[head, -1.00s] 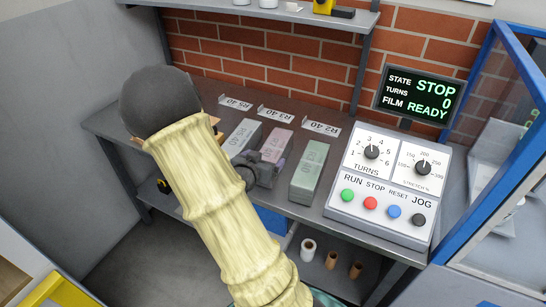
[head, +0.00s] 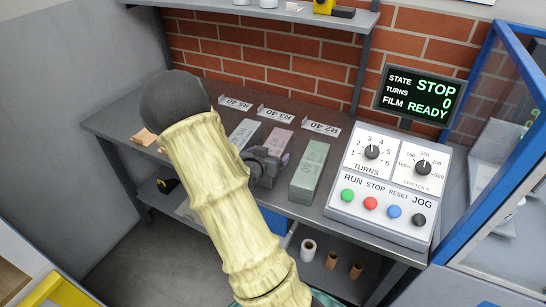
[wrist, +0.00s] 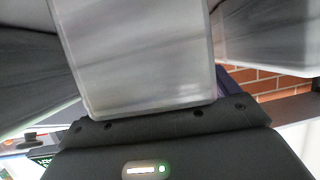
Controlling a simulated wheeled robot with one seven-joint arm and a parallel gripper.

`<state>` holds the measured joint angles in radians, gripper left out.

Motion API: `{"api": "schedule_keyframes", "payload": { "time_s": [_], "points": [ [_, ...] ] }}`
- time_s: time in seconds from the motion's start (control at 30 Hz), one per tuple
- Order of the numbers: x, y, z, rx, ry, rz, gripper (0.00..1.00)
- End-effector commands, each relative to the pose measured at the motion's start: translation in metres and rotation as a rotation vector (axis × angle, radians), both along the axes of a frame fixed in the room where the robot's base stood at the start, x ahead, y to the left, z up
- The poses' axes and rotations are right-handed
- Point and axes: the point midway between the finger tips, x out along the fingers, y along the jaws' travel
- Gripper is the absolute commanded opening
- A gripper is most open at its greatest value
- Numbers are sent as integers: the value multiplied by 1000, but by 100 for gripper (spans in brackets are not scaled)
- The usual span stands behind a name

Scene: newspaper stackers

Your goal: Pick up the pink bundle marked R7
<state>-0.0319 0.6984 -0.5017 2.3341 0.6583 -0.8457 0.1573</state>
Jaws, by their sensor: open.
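The pink bundle (head: 277,141) lies on the dark bench in the head view, between a pale grey bundle (head: 244,131) and a green bundle (head: 309,168). Its mark is too small to read. My gripper (head: 268,164) is at the near end of the pink bundle and hides that end. It is open; I cannot tell whether its fingers are around the bundle or touching it. In the wrist view, a blurred pale grey flat-faced shape fills the upper middle, and I cannot tell what it is.
Cards (head: 271,113) stand behind the bundles. A control box (head: 385,185) with knobs and buttons stands to the right, below a screen (head: 421,95) reading STOP. Tan pieces (head: 145,137) lie at the bench's left. An upper shelf (head: 290,13) hangs on the brick wall.

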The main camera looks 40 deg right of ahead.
Motion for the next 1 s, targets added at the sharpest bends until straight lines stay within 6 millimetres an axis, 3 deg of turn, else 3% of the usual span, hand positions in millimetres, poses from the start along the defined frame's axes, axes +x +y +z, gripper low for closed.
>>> {"api": "schedule_keyframes", "payload": {
  "time_s": [0.1,0.5,0.83,1.0],
  "points": [
    [0,0,0,0,0,0,83],
    [0,0,0,0,0,0,5],
    [1,-1,6,-4,-6,0,3],
    [1,-1,23,-6,-9,-1,3]
  ]
}}
